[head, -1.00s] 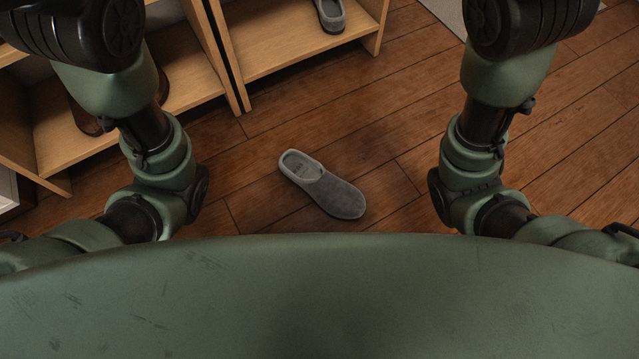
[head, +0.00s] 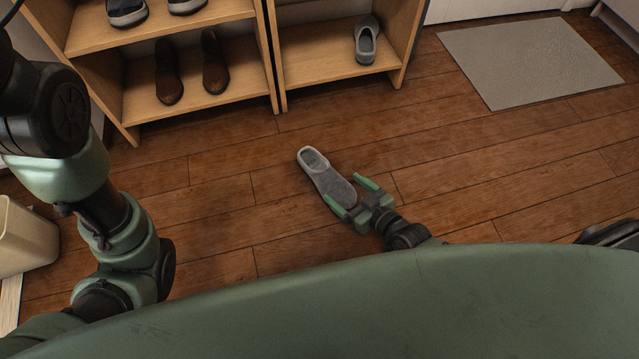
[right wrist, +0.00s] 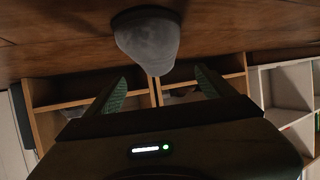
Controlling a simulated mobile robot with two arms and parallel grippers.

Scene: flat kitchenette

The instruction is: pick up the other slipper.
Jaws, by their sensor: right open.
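A grey slipper (head: 323,173) lies on the wooden floor in the head view, its open heel end toward the shelves and its toe toward me. My right gripper (head: 348,196) is open at the toe end, its green fingers on either side of the toe. In the right wrist view the slipper's toe (right wrist: 147,40) shows beyond the open fingers (right wrist: 160,85). I cannot tell whether the fingers touch it. Another grey slipper (head: 366,42) sits on the right shelf unit. My left arm is at the left of the head view, but its gripper is out of view.
The wooden shelf unit (head: 274,62) stands along the back, with brown shoes (head: 169,75) on its lower left shelf and dark shoes (head: 126,12) above. A grey mat (head: 530,58) lies at the back right. A beige bin (head: 24,240) stands at the left. Floor around the slipper is clear.

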